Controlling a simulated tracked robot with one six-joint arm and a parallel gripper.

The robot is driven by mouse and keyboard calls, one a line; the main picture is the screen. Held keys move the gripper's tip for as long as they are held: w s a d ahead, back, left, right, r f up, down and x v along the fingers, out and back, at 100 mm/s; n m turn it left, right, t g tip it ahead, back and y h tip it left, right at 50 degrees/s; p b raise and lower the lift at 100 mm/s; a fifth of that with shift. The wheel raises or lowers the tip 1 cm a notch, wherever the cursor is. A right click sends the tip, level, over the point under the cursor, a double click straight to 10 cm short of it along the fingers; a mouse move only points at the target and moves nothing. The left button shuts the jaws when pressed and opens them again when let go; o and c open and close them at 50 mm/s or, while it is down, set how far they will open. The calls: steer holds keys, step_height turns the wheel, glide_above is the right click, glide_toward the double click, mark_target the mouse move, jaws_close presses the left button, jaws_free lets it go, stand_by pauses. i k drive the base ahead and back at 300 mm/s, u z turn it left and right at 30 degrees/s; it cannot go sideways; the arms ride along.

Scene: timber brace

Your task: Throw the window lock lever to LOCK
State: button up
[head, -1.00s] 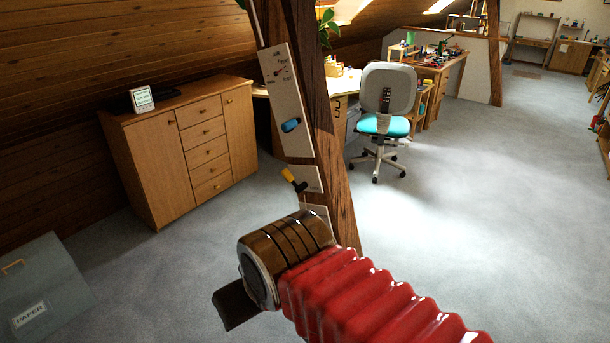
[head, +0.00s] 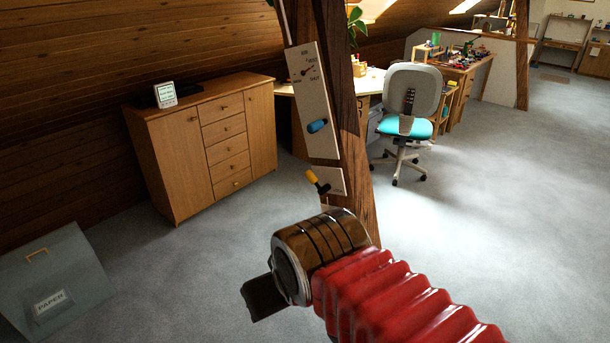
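A yellow-handled lever with a dark arm (head: 317,181) sits on a small pale plate low on the timber brace (head: 352,110). Its handle tilts up to the left. Above it, a longer pale panel (head: 310,85) carries a blue handle (head: 317,126) and a dial with a red pointer (head: 307,70). The labels are too small to read, so I cannot tell which one is marked LOCK. My gripper (head: 262,298) shows only as a dark part beyond the wrist, below and left of the yellow lever and apart from it. Its fingers cannot be made out.
A wooden cabinet (head: 225,145) with a small white display (head: 166,94) stands left of the brace. A grey box marked PAPER (head: 60,275) is at the lower left. A swivel chair (head: 408,110) and a desk stand behind the brace. The carpet at right is clear.

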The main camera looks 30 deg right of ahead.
mark_target(309, 174)
steer(key=i, duration=0.95)
steer(key=z, duration=0.05)
